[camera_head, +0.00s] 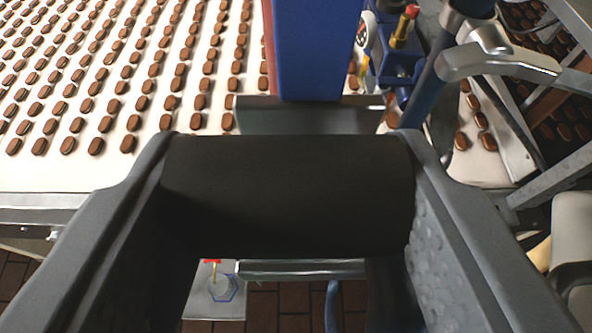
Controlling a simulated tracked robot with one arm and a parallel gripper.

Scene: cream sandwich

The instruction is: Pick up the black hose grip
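The black hose grip (290,200) is a thick matte black cylinder, lying crosswise in the middle of the head camera view. My gripper (287,155) has one grey finger at each end of it. Both ends meet the fingers with no visible gap, so my gripper looks shut on the black hose grip. The right finger's inner face shows a dimpled pad. The underside of the grip is hidden. A dark strip drops below its right end; I cannot tell whether it belongs to the grip.
A white conveyor (60,175) with rows of brown cookies fills the upper left. A blue post (318,50) stands straight ahead above a grey metal plate (300,118). Metal pipes and a lever (497,65) crowd the upper right. Brown floor tiles (290,305) show below.

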